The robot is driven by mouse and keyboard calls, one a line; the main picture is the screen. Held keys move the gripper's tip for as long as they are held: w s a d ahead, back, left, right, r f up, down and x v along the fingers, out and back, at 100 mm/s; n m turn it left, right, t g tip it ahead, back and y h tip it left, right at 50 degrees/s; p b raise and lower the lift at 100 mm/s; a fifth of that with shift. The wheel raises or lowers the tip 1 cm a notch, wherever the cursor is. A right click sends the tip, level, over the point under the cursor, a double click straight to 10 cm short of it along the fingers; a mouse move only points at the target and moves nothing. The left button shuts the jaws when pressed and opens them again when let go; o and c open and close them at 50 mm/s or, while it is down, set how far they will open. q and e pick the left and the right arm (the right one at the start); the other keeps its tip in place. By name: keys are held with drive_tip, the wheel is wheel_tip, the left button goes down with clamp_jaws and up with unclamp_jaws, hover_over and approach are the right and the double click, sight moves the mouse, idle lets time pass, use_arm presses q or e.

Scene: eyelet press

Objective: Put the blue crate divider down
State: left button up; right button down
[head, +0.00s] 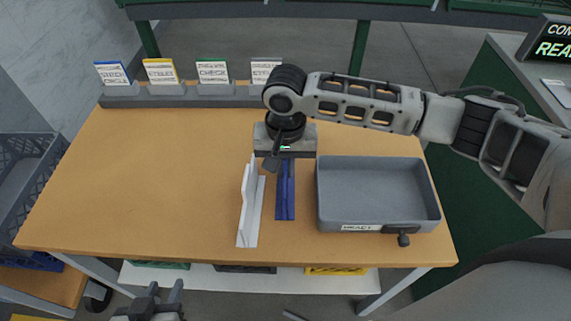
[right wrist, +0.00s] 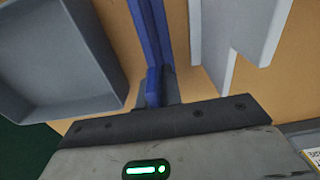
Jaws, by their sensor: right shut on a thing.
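The blue crate divider (head: 286,192) is a long narrow blue piece over the middle of the table, its length running toward the front edge. My right gripper (right wrist: 160,95) is shut on its end, and the gripper body hides that end in the head view. I cannot tell whether the divider touches the table. It also shows in the right wrist view (right wrist: 150,38). My left gripper (head: 164,291) is at the bottom of the head view, before the table's front edge, with its fingers apart and nothing between them.
A white angled piece (head: 248,215) lies close left of the divider. A grey tray (head: 428,190) with a label and black knob stands to its right. Card holders (head: 215,90) line the back edge. The left half of the wooden table (head: 140,190) is clear.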

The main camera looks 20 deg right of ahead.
drive_tip(key=c, duration=1.6)
unclamp_jaws()
drive_tip(key=shift+f, duration=0.15)
drive_tip(key=shift+o, duration=0.2)
